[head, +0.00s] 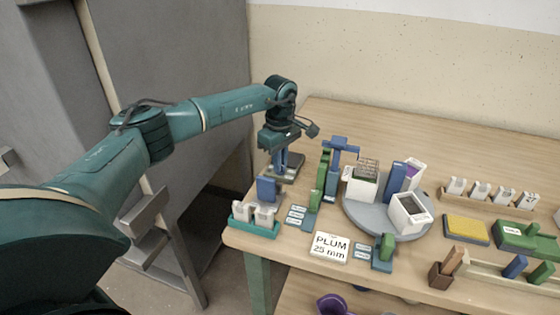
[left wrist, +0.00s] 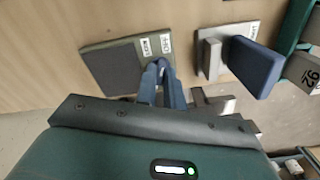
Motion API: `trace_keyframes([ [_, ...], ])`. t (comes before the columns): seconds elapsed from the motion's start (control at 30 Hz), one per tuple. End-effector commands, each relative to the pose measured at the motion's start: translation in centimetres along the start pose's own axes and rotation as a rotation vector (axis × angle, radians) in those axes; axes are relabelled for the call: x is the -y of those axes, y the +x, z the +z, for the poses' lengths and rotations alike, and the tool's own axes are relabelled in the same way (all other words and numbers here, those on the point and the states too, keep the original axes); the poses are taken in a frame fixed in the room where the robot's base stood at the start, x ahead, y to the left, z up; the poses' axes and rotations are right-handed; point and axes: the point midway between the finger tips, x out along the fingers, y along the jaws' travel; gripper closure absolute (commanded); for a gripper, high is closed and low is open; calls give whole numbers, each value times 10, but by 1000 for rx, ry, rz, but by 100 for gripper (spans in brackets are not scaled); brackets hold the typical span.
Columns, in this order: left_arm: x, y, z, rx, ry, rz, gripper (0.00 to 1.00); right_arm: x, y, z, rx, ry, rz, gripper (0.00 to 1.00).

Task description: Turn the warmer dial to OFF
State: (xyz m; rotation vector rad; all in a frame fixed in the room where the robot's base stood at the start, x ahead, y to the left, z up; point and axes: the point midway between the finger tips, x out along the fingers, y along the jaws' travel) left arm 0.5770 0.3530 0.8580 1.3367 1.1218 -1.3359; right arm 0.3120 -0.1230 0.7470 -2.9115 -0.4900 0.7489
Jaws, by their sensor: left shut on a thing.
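The warmer (head: 293,174) is a dark plate near the table's left edge in the head view. In the left wrist view the warmer (left wrist: 110,66) lies flat, with two small white labels (left wrist: 154,45) at one end, too small to read surely. My left gripper (head: 280,164) reaches down to it. In the left wrist view its blue fingers (left wrist: 160,80) are close together at the labelled end, shut on the dial. The dial is mostly hidden between the fingers, so its setting cannot be told. My right gripper is not in view.
A blue upright block (head: 266,189) and a teal rack with white cups (head: 253,226) stand close in front of the warmer. Green and blue stands (head: 330,172) are to its right, then a grey round tray (head: 367,222) with containers. The table behind is clear.

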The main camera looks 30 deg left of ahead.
Motion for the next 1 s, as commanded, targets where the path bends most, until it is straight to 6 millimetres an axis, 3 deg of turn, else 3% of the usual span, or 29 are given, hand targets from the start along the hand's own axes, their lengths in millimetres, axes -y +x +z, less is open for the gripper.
trace_keyframes([
  [0.6, -1, -1, 1, 2, 45, 2, 100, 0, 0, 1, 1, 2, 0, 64],
  [0.63, -1, -1, 1, 2, 45, 2, 88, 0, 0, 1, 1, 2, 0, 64],
  [0.8, 0, -1, 1, 2, 44, 1, 75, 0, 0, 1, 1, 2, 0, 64],
  [0.9, 0, 0, 1, 1, 43, 1, 68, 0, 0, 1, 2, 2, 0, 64],
  [1.0, 0, 0, 0, 1, 42, 0, 68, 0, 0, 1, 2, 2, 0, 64],
])
